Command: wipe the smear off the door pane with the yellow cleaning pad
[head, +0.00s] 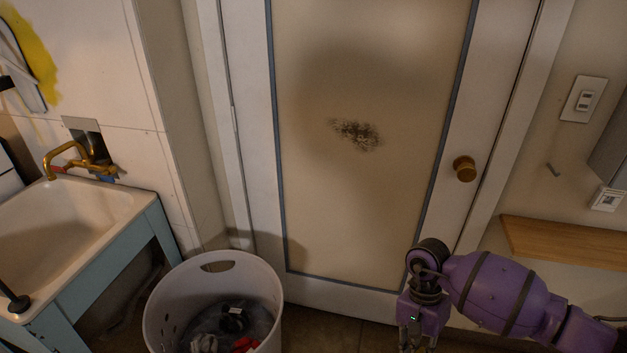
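The dark, speckled smear (356,134) is on the beige door pane (350,220), a little above its middle. My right gripper (416,345) points down at the bottom edge of the head view, below and to the right of the smear and apart from it. Its fingertips are cut off by the frame, so whether it is open or holds anything cannot be told. I cannot make out the yellow cleaning pad. My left gripper is not in view.
A white laundry basket (165,300) with clothes stands in front of the door's left side. A sink (125,205) with a brass tap (65,150) is at left. A round brass knob (465,168) sticks out right of the pane. A wooden shelf (565,242) is at right.

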